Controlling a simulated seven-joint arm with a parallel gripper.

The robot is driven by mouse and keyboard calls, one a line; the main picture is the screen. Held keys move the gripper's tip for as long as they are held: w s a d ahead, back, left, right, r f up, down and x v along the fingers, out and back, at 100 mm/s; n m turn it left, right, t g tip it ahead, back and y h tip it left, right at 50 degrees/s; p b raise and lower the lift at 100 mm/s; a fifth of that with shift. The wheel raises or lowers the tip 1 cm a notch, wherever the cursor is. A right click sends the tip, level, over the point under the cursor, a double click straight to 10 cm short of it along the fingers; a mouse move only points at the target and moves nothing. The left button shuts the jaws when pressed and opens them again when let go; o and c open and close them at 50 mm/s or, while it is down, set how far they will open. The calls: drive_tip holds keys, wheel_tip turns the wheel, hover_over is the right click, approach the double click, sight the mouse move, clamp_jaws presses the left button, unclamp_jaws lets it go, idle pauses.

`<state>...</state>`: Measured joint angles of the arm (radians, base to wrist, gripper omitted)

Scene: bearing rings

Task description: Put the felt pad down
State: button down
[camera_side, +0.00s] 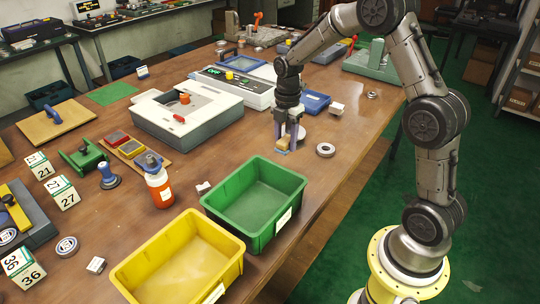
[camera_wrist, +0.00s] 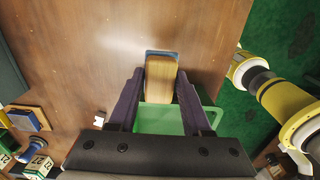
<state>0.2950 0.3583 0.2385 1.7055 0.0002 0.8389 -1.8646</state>
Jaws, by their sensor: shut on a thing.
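The felt pad (camera_wrist: 161,80) is a tan, wood-like block with a blue edge at its far end. In the wrist view it sits between the two dark purple fingers of my gripper (camera_wrist: 160,92). In the side view my gripper (camera_side: 290,133) points down near the right edge of the brown table, and the pad (camera_side: 283,149) shows low between the fingers, partly hidden by them. My gripper is shut on the pad. The pad is at or just above the table top; I cannot tell if it touches.
A metal ring (camera_side: 325,150) lies just right of my gripper. The green bin (camera_side: 256,205) and yellow bin (camera_side: 180,260) stand nearer the camera. A white machine (camera_side: 187,112) is to the left, a blue tray (camera_side: 314,102) behind.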

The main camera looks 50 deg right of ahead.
drive_tip(key=w+f, duration=0.2)
drive_tip(key=w+d+f, duration=0.1)
drive_tip(key=w+f, duration=0.1)
drive_tip(key=w+d+f, duration=0.1)
drive_tip(key=w+f, duration=0.1)
drive_tip(key=shift+w+f, duration=0.25)
drive_tip(key=shift+w, duration=0.1)
drive_tip(key=shift+w+f, duration=0.2)
drive_tip(key=shift+f, duration=1.55)
drive_tip(key=shift+f, duration=0.15)
drive_tip(key=shift+c, duration=1.7)
unclamp_jaws()
